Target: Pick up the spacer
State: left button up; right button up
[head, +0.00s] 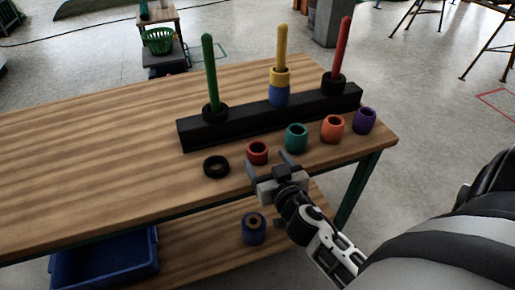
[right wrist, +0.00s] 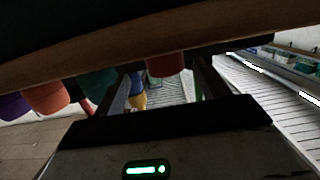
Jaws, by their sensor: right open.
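Several loose ring-shaped spacers stand in a row on the wooden table: a flat black one (head: 216,166), a small red one (head: 257,153), a teal one (head: 296,138), an orange one (head: 333,128) and a purple one (head: 364,121). Which one the task means is not shown. My right gripper (head: 269,164) is open and empty at the near side of the red spacer, by the table's front edge. In the right wrist view the red spacer (right wrist: 165,65) shows between the two fingers, beyond them. My left gripper is out of view.
A black rack (head: 245,119) holds green, yellow and red pegs; black rings sit on the green and red pegs, yellow and blue ones on the yellow peg. The table's left side is clear.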

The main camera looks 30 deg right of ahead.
aim_at(255, 147)
jog(key=x, duration=0.5)
jog(key=p+x, duration=0.1)
jog(key=x, duration=0.1)
jog(key=shift+w+a+f, duration=0.15)
jog(key=shift+w+a, duration=0.1)
jog(key=shift+a, duration=0.1)
jog(key=c, duration=1)
